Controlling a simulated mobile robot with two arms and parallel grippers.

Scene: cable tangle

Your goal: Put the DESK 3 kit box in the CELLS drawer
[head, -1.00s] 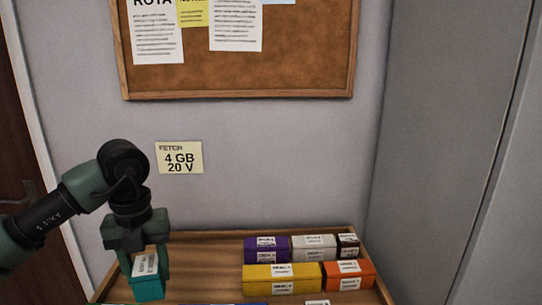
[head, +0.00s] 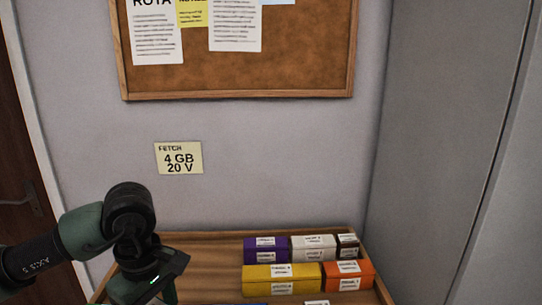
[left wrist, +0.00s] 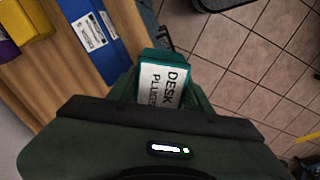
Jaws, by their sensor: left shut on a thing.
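A teal kit box (left wrist: 162,56) with a white label is between the fingers of my left gripper (left wrist: 160,92) in the left wrist view. The label reads "DESK" and what looks like "PLUGS"; its number cannot be read. My left gripper is shut on this box. In the head view my left gripper (head: 150,290) is at the lower left, over the left part of the wooden tray, and its own body hides the box. The CELLS drawer is not in view. My right gripper is not in view.
The wooden tray (head: 205,270) holds purple (head: 265,250), white (head: 313,248), dark (head: 347,245), yellow (head: 280,279) and orange (head: 347,275) boxes at its right. A blue box (left wrist: 95,40) lies near the tray edge. Tiled floor (left wrist: 250,70) lies beyond. A wall rises behind.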

